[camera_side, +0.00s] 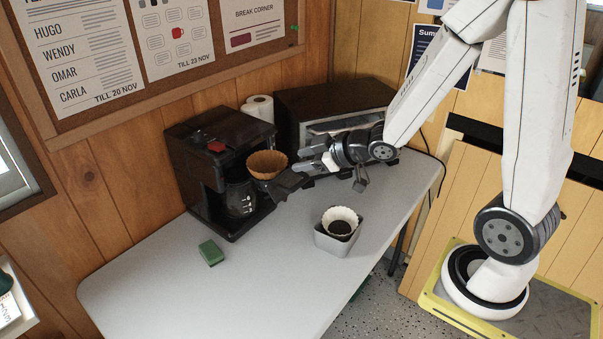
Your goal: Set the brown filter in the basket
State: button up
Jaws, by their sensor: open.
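The brown filter (267,163), a fluted paper cup, is upright with its mouth up at the front of the black coffee maker (205,146). It sits at a dark part that looks like the swung-out basket (288,184). I cannot tell whether it rests fully inside, as its lower part is partly hidden. My gripper (303,168) is open, just right of the filter and close to the dark part. Any contact between the fingers and the filter is too small to make out. The glass carafe (240,199) stands in the coffee maker below the filter.
A grey bin (336,245) holding a white filter (341,215) with dark grounds stands right of centre. A green sponge (211,252) lies at the left. The table's (190,290) front is clear.

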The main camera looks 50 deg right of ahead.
jog(key=s+a+f+m+g+h, duration=0.2)
jog(key=s+f+m+g, duration=0.3)
jog(key=s+g, duration=0.4)
jog(key=shift+s+a+f+m+h, duration=0.15)
jog(key=shift+s+a+m+h, duration=0.4)
jog(key=shift+s, duration=0.4)
jog(key=shift+d, duration=0.1)
